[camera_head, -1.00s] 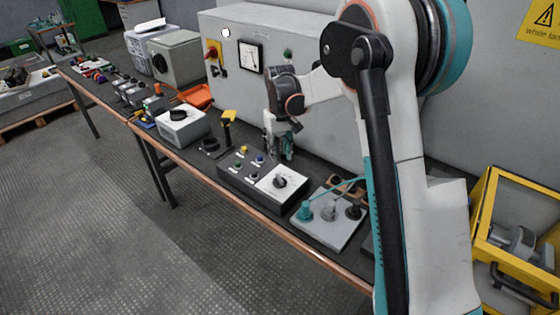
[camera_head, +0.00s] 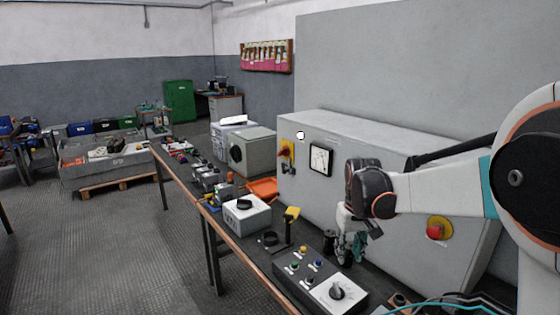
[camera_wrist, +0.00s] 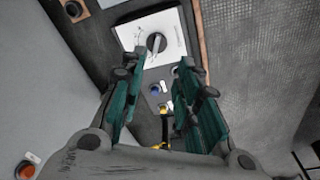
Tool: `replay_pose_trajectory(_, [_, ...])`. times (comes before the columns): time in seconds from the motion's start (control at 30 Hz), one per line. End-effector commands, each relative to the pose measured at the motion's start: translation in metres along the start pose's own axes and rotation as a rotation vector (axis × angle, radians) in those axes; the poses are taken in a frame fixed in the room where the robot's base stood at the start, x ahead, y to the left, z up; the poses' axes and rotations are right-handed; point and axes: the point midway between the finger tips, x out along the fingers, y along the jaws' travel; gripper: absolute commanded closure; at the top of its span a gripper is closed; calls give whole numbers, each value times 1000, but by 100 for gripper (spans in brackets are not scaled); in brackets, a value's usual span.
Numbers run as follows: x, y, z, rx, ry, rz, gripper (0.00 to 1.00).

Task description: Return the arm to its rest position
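My gripper (camera_head: 352,243) hangs fingers-down over the workbench, in front of the grey cabinet and behind the control box. My arm reaches to it from the right edge of the head view. In the wrist view my gripper (camera_wrist: 159,72) shows two teal fingers spread apart with nothing held between them. The control box (camera_head: 318,284), with a white dial plate and coloured buttons, lies below it. The dial (camera_wrist: 156,43) shows beyond the fingertips in the wrist view. I cannot tell the exact height of the fingertips above the bench.
The grey cabinet (camera_head: 400,205) carries a gauge (camera_head: 320,160) and a red emergency button (camera_head: 439,228). A yellow-handled lever (camera_head: 290,224) stands left of my gripper. A white box (camera_head: 247,215) and an orange tray (camera_head: 263,188) sit farther along. The floor (camera_head: 120,240) left of the bench is clear.

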Motion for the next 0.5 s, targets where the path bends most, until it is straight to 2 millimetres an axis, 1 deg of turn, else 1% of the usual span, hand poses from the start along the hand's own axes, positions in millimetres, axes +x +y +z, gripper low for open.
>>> replay_pose_trajectory(0.03, [-14,-1,12,4,21,2,70])
replay_pose_trajectory(0.2, [-49,-4,48,18,92,8,70])
replay_pose_trajectory(0.27, [-60,-5,61,22,117,10,70])
replay_pose_trajectory(0.4, [-81,-8,93,34,175,14,70])
replay_pose_trajectory(0.5, [-92,-10,117,42,217,16,70])
